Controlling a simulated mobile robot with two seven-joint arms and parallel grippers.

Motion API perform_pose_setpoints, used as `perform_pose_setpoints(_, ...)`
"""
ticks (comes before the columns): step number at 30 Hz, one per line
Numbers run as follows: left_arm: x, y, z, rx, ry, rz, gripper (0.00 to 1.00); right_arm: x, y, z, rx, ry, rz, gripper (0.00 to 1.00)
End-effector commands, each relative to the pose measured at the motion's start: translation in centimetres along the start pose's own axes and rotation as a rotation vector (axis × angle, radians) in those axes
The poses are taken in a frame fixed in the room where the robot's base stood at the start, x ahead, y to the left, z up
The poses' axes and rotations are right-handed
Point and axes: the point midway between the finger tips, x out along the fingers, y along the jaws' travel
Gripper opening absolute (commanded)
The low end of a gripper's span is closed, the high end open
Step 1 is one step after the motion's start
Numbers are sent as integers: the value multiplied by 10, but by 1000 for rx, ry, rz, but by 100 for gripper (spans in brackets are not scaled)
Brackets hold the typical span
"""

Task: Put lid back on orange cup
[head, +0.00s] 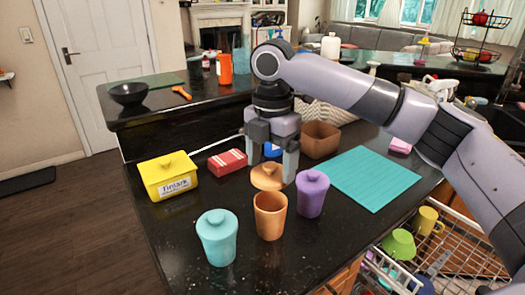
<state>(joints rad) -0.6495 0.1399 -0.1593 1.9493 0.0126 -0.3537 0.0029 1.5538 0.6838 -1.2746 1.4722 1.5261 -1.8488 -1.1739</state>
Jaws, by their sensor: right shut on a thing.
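The orange cup (270,216) stands upright and open on the black counter, between a lidded teal cup (217,237) and a lidded purple cup (312,194). The orange lid (267,177) is level between the fingers of my right gripper (270,168), which is shut on it. In the picture the lid shows just above the cup's rim and apart from it; I cannot tell how far behind the cup it is. The lid's knob is partly hidden by the gripper. My left gripper is not in view.
A yellow lidded box (168,176) and a red box (227,162) lie left of the gripper. A brown square bowl (320,140) and a teal mat (372,178) lie behind and right. An open dish rack (460,255) with dishes is at the lower right.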

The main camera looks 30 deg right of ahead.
Motion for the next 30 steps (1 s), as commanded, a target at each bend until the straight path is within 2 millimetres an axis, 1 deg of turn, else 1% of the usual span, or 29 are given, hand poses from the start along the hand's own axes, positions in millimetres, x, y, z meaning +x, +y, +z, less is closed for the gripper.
perform_pose_setpoints(5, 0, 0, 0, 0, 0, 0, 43, 9, 0, 0, 1, 0, -2, 54)
perform_pose_setpoints(19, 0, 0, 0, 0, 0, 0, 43, 53, -1, 0, 1, 1, -3, 54)
perform_pose_setpoints(24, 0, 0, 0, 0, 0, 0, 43, 61, -1, 0, 1, 0, -1, 54)
perform_pose_setpoints(30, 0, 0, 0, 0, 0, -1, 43, 64, 0, 0, 1, 0, 0, 54)
